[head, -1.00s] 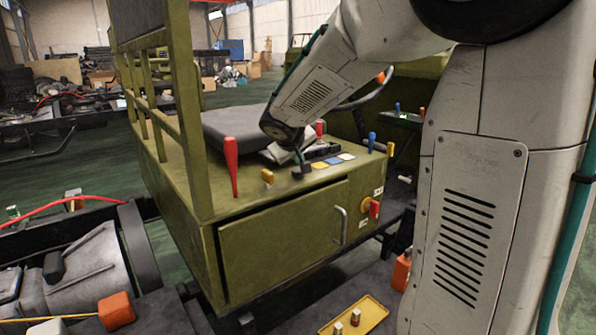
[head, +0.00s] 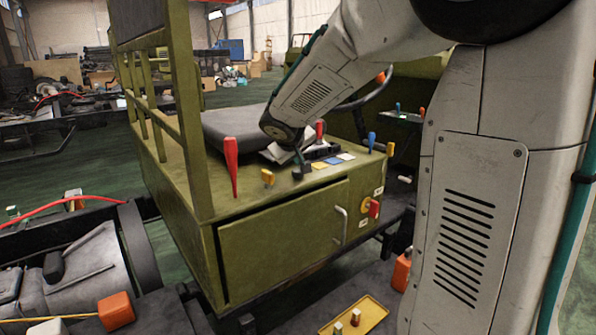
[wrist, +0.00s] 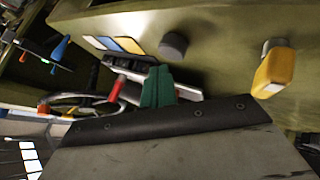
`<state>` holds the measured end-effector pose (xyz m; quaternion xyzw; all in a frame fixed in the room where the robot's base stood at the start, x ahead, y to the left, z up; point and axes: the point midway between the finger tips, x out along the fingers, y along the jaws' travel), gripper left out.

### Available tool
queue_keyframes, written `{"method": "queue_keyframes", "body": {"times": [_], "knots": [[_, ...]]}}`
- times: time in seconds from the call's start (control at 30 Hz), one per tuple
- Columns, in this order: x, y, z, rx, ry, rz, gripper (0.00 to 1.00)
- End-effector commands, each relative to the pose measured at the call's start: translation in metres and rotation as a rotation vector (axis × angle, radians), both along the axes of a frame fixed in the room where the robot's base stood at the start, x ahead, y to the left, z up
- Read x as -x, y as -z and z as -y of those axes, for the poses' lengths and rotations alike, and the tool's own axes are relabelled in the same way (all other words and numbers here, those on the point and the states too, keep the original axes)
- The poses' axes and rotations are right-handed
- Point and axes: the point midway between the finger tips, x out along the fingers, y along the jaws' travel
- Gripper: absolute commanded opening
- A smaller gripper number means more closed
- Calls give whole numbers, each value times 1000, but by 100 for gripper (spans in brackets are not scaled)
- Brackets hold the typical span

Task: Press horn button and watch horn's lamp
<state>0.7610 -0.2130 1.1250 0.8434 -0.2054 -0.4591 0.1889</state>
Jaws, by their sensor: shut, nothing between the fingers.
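A dark round knob (wrist: 174,45), which may be the horn button, stands on the olive panel in the wrist view. In the head view small dark pieces (head: 298,174) show at that spot, just below my gripper (head: 300,158). My gripper's green fingers (wrist: 158,80) are together with nothing between them. Their tips appear close to the knob but apart from it in the wrist view; I cannot tell the exact gap. No lamp that I can name as the horn's is clear in either view.
A yellow lever (wrist: 273,70) stands beside the knob. Yellow, blue and white plates (head: 333,161) lie to its right in the head view. A tall red lever (head: 231,166) and a blue lever (head: 371,141) rise from the olive cabinet (head: 280,238). A seat (head: 235,133) is behind.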

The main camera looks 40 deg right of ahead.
Motion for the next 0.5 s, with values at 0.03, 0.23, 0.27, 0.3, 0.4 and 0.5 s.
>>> {"method": "queue_keyframes", "body": {"times": [0.03, 0.23, 0.27, 0.3, 0.4, 0.5], "knots": [[0, 0, 0, 0, 0, 0, 0], [0, 5, 0, -1, 1, 0, 0], [0, 7, 0, 0, 1, -1, 0], [0, 8, 0, 0, 1, -1, 0], [0, 9, 0, 0, -1, -1, 0], [0, 8, 0, 0, 0, 0, 0]]}}
